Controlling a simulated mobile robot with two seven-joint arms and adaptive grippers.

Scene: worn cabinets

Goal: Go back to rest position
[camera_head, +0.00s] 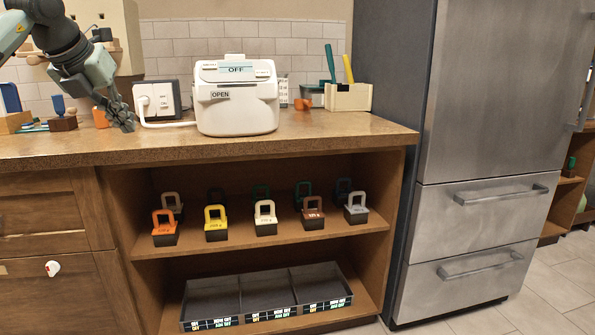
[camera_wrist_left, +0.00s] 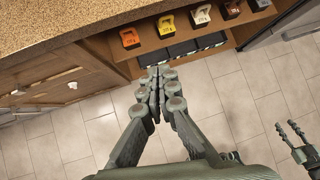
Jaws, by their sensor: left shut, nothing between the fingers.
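My left gripper (camera_head: 121,117) hangs at the end of my left arm at the upper left of the head view. It appears in front of the counter, left of the white appliance. In the left wrist view the left gripper (camera_wrist_left: 157,80) has its fingers together with nothing between them. It points past the counter edge toward the open shelf, with floor below. Part of what looks like my right gripper (camera_wrist_left: 290,130) shows at the right edge of the left wrist view; its opening is unclear. It does not show in the head view.
A white appliance (camera_head: 236,118) labelled OFF and OPEN stands on the counter (camera_head: 330,124). Coloured weights (camera_head: 215,224) line the shelf above a divided grey tray (camera_head: 268,292). A steel refrigerator (camera_head: 490,100) stands right. Tiled floor (camera_wrist_left: 240,110) is clear below the left gripper.

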